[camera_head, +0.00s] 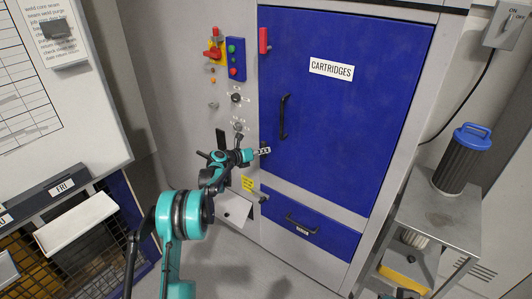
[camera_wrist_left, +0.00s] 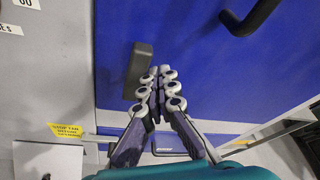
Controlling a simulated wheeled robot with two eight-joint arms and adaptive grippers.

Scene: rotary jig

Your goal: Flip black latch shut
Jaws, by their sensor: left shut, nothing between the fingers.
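The black latch (camera_wrist_left: 139,70) shows in the left wrist view as a dark grey block standing upright at the left edge of the blue cabinet door (camera_head: 345,95). My left gripper (camera_head: 266,150) reaches the door's left edge in the head view and mostly hides the latch there. In the left wrist view its fingers (camera_wrist_left: 160,74) are together and empty, just right of the latch. I cannot tell whether they touch it. My right gripper is in neither view.
A black door handle (camera_head: 284,117) stands out right of the gripper. A red latch (camera_head: 264,40) sits higher on the door edge. A blue drawer (camera_head: 320,232) is below. A grey cart (camera_head: 425,215) with a black filter (camera_head: 462,160) stands right. Buttons and knobs (camera_head: 237,60) are left of the door.

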